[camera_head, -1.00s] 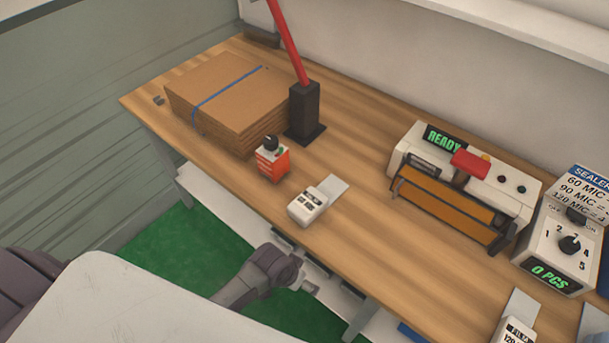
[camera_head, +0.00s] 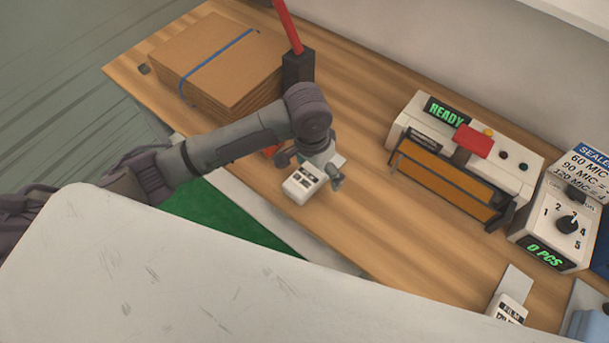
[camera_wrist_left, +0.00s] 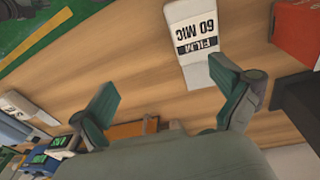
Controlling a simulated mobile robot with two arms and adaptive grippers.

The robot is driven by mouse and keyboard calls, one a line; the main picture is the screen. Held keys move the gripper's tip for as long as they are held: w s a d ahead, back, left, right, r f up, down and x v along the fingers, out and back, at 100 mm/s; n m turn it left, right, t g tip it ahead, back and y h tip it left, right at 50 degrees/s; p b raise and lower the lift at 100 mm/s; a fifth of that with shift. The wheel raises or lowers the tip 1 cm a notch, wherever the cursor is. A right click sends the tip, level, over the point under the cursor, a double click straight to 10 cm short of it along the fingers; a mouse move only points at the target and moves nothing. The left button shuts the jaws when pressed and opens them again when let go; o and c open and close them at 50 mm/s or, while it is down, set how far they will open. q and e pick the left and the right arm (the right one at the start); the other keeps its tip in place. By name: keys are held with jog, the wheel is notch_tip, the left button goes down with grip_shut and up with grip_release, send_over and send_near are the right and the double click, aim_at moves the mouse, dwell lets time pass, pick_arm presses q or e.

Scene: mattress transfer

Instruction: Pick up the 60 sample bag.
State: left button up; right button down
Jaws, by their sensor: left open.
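The 60 sample bag (camera_wrist_left: 200,76) is a flat pale grey piece at a white block (camera_wrist_left: 193,28) marked "FILM 60 MIC" on the wooden bench. In the head view the white block (camera_head: 303,183) stands near the bench's front edge, and the bag behind it is mostly hidden by my left gripper (camera_head: 310,170). My left gripper is open and empty, over the bag and block. In the left wrist view its fingers (camera_wrist_left: 168,93) are spread wide, with the bag ahead and nearer the right finger. My right gripper does not show.
Stacked cardboard (camera_head: 218,62) and a black post (camera_head: 297,72) with a red bar stand behind the gripper. A red box (camera_wrist_left: 297,30) is close beside the block. A sealer (camera_head: 450,160) and a dial box (camera_head: 555,225) stand to the right. Bare bench (camera_head: 365,215) lies between.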

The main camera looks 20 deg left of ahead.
aim_at(305, 178)
pick_arm(q)
jog(key=w+a+r+y, duration=0.1)
jog(key=w+a+r, duration=0.1)
jog(key=w+a, duration=0.15)
jog(key=shift+g, duration=0.3)
jog(key=f, duration=0.2)
jog(key=f+p, duration=0.1)
jog(key=f, duration=0.5)
jog(key=shift+s+a, duration=0.2)
jog(key=shift+s, duration=0.15)
jog(key=shift+f+p, duration=0.15)
jog(key=shift+p, duration=0.2)
notch_tip(305, 178, down, 5)
jog(key=shift+s+a+r+p, duration=0.1)
jog(key=shift+s+p, duration=0.05)
jog(key=shift+p, duration=0.5)
jog(key=c, duration=1.3)
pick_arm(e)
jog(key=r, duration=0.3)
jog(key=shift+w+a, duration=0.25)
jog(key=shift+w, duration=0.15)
